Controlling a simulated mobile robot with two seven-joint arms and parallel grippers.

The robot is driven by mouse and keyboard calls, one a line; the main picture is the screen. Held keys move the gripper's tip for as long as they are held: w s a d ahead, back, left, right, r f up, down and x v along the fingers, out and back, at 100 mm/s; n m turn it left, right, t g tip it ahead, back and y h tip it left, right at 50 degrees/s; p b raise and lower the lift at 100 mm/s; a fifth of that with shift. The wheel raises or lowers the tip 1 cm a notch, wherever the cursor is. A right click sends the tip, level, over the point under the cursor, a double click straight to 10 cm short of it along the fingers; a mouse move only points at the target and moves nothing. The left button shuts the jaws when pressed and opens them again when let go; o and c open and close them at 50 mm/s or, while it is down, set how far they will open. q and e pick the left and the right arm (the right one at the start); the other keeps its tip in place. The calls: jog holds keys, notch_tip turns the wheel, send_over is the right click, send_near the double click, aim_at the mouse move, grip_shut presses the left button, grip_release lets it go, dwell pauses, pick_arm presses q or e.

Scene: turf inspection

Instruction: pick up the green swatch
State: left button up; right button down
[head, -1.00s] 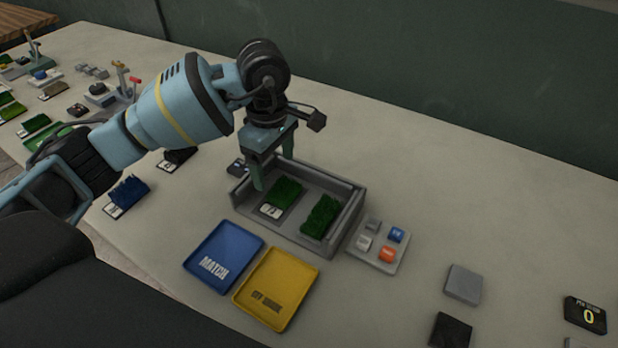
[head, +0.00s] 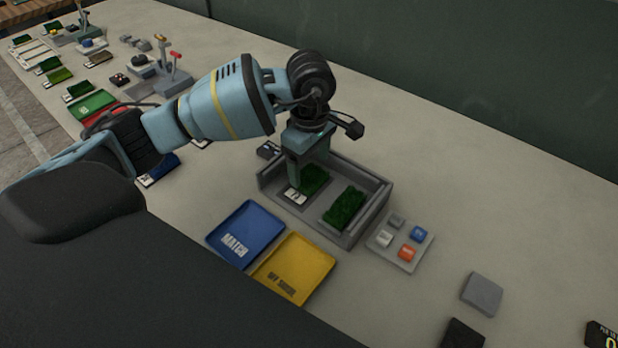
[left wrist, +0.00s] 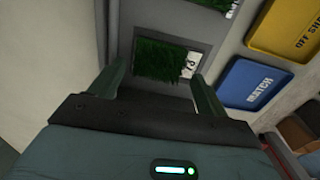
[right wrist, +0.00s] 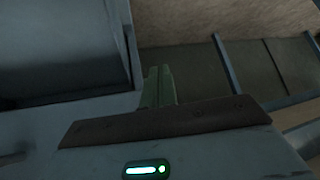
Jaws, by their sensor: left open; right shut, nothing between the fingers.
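A green turf swatch (head: 315,179) with a white label lies in the left part of a grey tray (head: 375,216). My left gripper (head: 306,170) is low over this swatch, pointing down, and is open. In the left wrist view the same swatch (left wrist: 158,60) lies between and just beyond the open fingers (left wrist: 159,70), its label to the right. A second green swatch (head: 345,208) lies in the right part of the tray; only its edge shows in the left wrist view. My right gripper (right wrist: 159,72) shows only in its wrist view, shut and empty.
A blue MATCH tray (head: 258,218) and a yellow tray (head: 318,273) lie in front of the grey tray. A button pad (head: 388,257) stands to its right. More swatches and small stands are at the far left. The table at right is mostly clear.

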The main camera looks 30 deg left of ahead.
aim_at(310, 175)
pick_arm(q)
jog(key=shift+f, duration=1.65)
jog(key=c, duration=0.8)
jog(key=shift+r, duration=0.1)
jog(key=shift+w+r, duration=0.1)
jog(key=shift+r, duration=0.45)
notch_tip(310, 175, up, 3)
jog(key=shift+f, duration=0.2)
jog(key=s+d, duration=0.1)
jog(key=s, duration=0.4)
jog(key=s+d, duration=0.1)
jog(key=s, duration=0.4)
jog(key=s+d+r+b, duration=0.1)
jog(key=s, duration=0.4)
jog(key=shift+s+d, duration=0.3)
jog(key=shift+s, duration=0.05)
